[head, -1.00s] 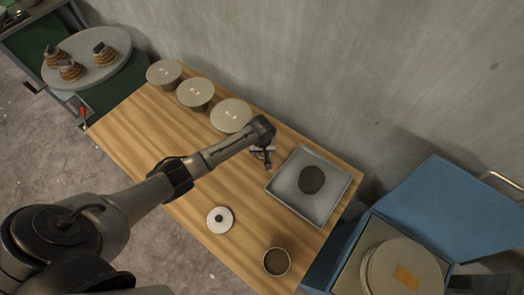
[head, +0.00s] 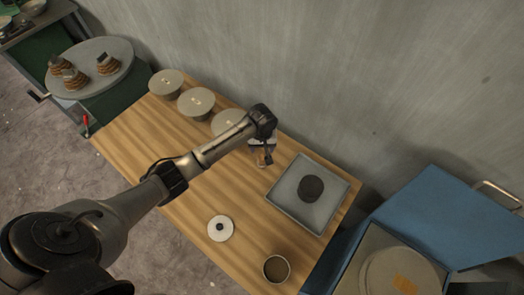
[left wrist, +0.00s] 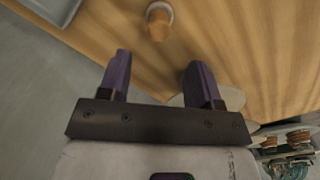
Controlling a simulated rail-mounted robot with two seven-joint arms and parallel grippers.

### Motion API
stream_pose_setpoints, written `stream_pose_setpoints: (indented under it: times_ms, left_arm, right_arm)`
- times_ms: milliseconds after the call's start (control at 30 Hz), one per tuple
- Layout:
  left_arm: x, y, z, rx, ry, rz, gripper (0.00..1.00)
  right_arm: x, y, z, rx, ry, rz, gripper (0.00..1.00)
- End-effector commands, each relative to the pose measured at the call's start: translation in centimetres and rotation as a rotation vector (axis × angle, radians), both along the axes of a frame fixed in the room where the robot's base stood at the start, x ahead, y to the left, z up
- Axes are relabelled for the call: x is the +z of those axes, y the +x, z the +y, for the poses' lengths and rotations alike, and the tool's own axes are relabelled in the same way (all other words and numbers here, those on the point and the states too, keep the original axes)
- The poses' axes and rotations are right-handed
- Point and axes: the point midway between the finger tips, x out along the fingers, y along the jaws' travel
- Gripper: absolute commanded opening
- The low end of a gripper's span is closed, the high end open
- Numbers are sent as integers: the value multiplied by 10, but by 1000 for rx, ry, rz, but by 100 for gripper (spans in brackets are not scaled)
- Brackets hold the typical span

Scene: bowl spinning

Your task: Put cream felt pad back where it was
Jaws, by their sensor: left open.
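A flat cream-white disc with a dark centre (head: 220,228) lies on the wooden table (head: 150,135) in the head view. It best matches the felt pad, though I cannot tell its material. My left gripper (head: 264,149) is open and empty above the far side of the table, left of the grey tray and well apart from the disc. Its spread purple fingers show in the left wrist view (left wrist: 160,65). Below it, a small orange-brown thing with a pale rim (left wrist: 160,22) is on the table. My right gripper is out of view.
A grey tray (head: 277,202) holds a dark round piece (head: 311,188). An open cup (head: 276,268) stands at the near edge. Three round-topped pieces, one (head: 196,102), line the wall side. A blue box (head: 430,220) holding a pale round thing (head: 400,275) stands at right.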

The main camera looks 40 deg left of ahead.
Motion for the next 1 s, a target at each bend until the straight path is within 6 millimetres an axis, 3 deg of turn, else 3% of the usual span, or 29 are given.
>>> stream_pose_setpoints:
  times_ms: [267, 467, 567, 733, 867, 1000]
  left_arm:
    - [14, 0, 0, 0, 0, 0, 58]
    - [2, -17, -15, -73, -6, -8, 58]
    - [-13, -48, -39, -197, -15, -34, 58]
    - [-29, -125, -83, -466, -27, -118, 58]
    - [-22, -183, -103, -632, -14, -188, 58]
    - [-5, -235, -110, -758, 23, -246, 58]
  right_arm:
    - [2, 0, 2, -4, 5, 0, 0]
    - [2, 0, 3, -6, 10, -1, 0]
    - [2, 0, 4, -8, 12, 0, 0]
    - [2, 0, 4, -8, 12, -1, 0]
    - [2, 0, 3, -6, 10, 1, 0]
    - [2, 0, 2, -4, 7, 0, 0]
